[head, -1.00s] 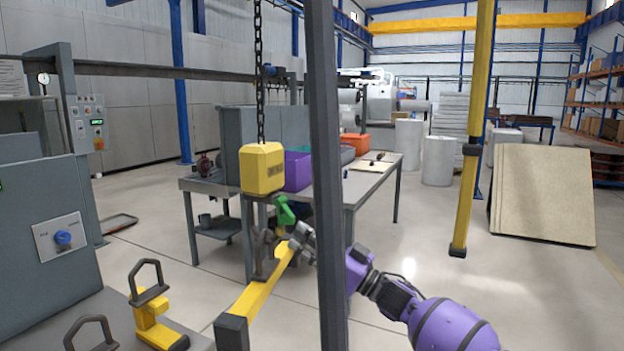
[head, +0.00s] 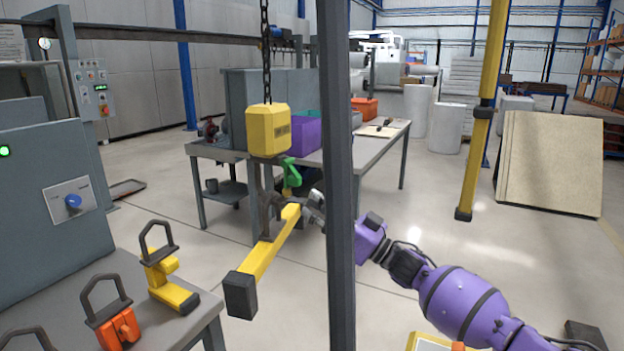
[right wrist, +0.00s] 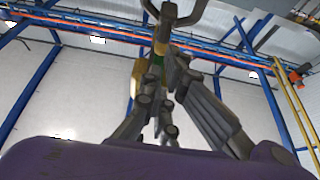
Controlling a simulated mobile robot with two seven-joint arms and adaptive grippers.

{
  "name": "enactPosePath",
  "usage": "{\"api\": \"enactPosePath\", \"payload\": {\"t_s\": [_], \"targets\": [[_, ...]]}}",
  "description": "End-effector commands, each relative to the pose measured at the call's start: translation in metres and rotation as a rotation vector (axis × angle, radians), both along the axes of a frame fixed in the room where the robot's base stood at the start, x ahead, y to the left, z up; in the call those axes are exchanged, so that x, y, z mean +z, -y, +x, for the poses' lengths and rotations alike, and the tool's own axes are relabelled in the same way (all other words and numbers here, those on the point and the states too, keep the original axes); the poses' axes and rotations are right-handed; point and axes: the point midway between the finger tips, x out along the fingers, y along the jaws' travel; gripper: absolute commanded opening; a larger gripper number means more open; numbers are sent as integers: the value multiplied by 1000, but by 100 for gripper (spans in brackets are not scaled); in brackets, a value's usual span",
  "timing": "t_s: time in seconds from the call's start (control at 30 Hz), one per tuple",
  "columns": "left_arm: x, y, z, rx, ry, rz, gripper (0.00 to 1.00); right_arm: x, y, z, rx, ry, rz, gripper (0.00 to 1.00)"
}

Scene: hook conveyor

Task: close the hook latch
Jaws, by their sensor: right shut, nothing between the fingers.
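A grey hook (head: 268,205) hangs under a yellow hoist block (head: 268,130) on a chain. A green latch (head: 291,174) sits at the right side of the hook, just below the block. A yellow bar with dark ends (head: 262,258) hangs at the hook. My right gripper (head: 306,206) is beside the hook and latch on their right, partly hidden by a dark post. In the right wrist view its fingers (right wrist: 165,75) are shut and empty, close below the dark hook (right wrist: 175,20). I cannot tell whether they touch the latch. My left gripper is out of view.
A dark vertical post (head: 340,190) stands in front of my right arm. A grey table (head: 90,285) at the lower left holds yellow and orange pieces with handles. A workbench (head: 375,150) with bins stands behind the hook. A yellow post (head: 480,120) stands at the right.

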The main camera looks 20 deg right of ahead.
Motion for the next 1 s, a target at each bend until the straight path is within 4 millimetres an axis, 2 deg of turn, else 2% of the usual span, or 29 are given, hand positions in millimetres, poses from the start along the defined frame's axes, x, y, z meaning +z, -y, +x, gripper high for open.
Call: {"api": "enactPosePath", "payload": {"t_s": [0.2, 0.43, 0.6, 1.0], "targets": [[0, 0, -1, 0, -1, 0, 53, -22, 31, -34, -3, -3, -1, 0], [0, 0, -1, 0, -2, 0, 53, -36, 52, -58, -1, -2, -1, 0], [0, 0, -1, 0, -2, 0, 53, -39, 58, -65, -1, 0, 1, 0], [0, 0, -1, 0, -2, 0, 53, -39, 58, -65, -1, 0, 0, 0]]}}
